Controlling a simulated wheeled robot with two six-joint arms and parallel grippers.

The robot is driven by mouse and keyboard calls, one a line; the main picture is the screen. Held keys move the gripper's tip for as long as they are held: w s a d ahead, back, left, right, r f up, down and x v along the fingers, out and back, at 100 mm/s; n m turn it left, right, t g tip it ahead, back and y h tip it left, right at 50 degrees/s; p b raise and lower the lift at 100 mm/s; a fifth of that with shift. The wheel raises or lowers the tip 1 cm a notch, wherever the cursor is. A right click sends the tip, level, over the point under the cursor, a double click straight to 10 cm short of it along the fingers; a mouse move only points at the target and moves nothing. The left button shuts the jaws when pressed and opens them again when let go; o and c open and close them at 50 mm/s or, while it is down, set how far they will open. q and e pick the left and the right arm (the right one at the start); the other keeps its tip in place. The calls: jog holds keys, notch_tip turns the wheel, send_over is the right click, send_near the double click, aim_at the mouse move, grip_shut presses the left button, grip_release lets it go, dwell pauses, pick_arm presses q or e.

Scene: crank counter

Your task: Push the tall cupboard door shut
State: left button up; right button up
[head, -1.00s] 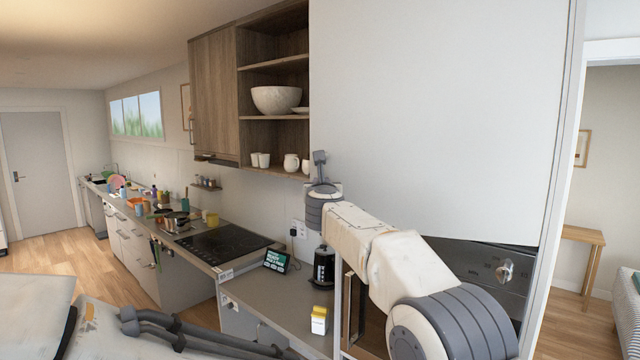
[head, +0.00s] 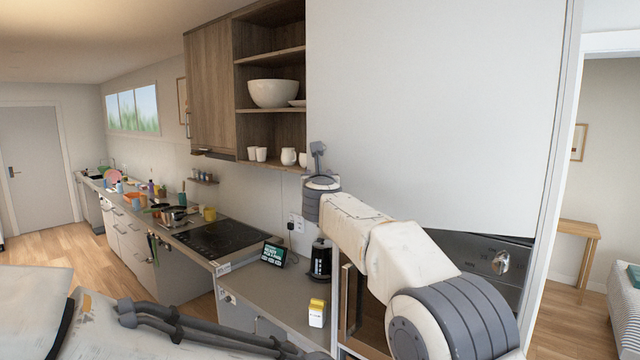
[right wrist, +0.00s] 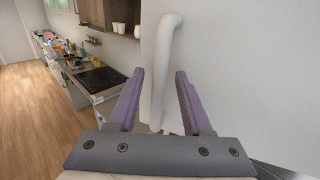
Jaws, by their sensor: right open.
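The tall cupboard door (head: 440,100) is a large plain white panel filling the upper right of the head view. In the right wrist view its face (right wrist: 230,80) shows with a pale vertical bar handle (right wrist: 160,75). How far the door stands open is hard to tell. My right arm reaches up from the lower right across the door's lower left part. My right gripper (right wrist: 156,100) is open, its two purple fingers pointing at the door. The handle appears between the fingers; contact is not clear. My left gripper is out of view; only part of the left arm shows.
A built-in oven (head: 490,262) with a round knob lies below the door. A black kettle (head: 320,262), a yellow and white box (head: 317,313) and a small screen (head: 273,254) stand on the counter to the left. Open wooden shelves (head: 275,110) hang left of the door.

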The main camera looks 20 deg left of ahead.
jog(key=b+v, duration=0.8)
jog(key=v, duration=0.2)
jog(key=shift+w, duration=0.1)
dwell(0.4)
